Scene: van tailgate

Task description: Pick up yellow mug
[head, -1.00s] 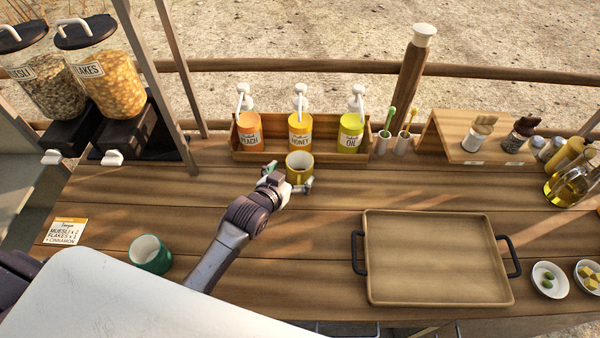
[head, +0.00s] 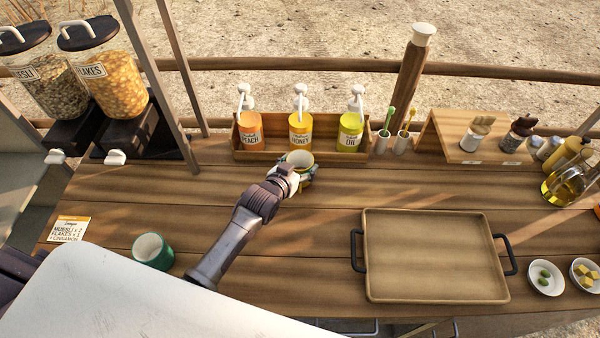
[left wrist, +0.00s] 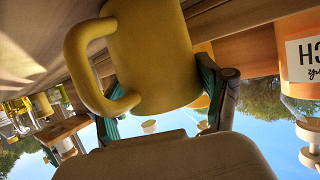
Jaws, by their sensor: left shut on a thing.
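The yellow mug (head: 300,159) is in front of the honey pump bottle in the head view, its opening facing up. My left gripper (head: 297,178) is at the mug's near side and partly covers it. In the left wrist view the mug (left wrist: 150,55) fills the upper middle, with its handle to the left. There the left gripper's fingers (left wrist: 168,100) are on both sides of the mug's body, shut on it. Whether the mug's base touches the counter is hard to tell. My right gripper is not in view.
A wooden rack (head: 240,153) with peach, honey and oil pump bottles stands just behind the mug. A wooden tray (head: 435,255) lies to the right. The counter between green mug and tray is mostly clear.

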